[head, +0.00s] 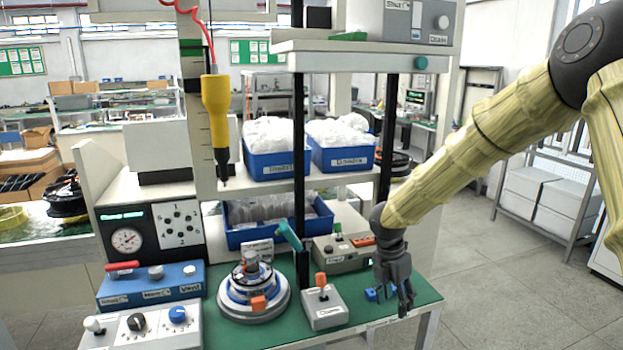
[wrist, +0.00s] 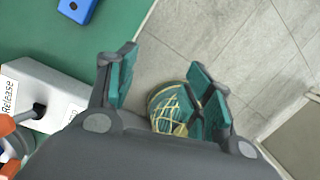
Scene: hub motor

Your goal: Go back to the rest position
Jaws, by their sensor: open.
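A small blue part (head: 372,294) lies on the bench beside my gripper; it also shows in the wrist view (wrist: 76,9). A yellow screwdriver (head: 216,110) hangs from a red coiled cord. Blue bins (head: 343,159) stand on the shelf. Open floor (head: 500,290) lies to the right.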

